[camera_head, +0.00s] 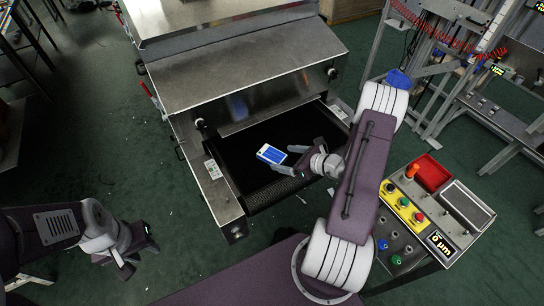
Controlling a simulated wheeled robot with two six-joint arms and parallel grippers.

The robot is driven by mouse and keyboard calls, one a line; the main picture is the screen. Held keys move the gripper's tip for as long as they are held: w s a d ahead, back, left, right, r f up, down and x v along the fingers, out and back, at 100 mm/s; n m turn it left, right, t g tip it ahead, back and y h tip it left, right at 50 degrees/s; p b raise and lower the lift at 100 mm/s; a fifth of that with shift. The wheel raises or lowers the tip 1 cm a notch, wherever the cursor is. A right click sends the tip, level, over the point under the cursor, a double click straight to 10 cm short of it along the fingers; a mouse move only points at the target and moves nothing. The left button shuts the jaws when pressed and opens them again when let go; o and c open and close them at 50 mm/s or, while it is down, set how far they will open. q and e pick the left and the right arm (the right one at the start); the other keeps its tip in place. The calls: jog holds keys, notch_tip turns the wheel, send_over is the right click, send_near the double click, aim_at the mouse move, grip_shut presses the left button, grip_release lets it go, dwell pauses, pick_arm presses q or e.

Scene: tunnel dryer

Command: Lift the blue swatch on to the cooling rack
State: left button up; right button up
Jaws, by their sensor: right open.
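The blue swatch (271,154), a small blue piece with white edges, lies on the dark belt (262,135) at the mouth of the metal tunnel dryer. My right gripper (289,159) is open just to the right of the swatch. Its fingertips are spread near the swatch's right end, and I cannot tell whether they touch it. My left gripper (139,258) hangs over the floor at the lower left, open and empty, far from the swatch. I cannot make out for certain which structure is the cooling rack.
The dryer's hood (245,70) overhangs the belt from behind. A control box (432,215) with coloured buttons and a red tray (428,172) stands right of my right arm. Metal frames (440,75) with a red coiled cable are at the upper right. The green floor at left is mostly clear.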

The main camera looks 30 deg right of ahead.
aim_at(274, 155)
jog(key=x, duration=0.4)
jog(key=shift+w+a, duration=0.25)
jog(key=shift+w+a+f, duration=0.1)
jog(key=shift+w+f, duration=0.05)
jog(key=shift+w, duration=0.2)
jog(key=shift+s, duration=0.15)
jog(key=c, duration=1.6)
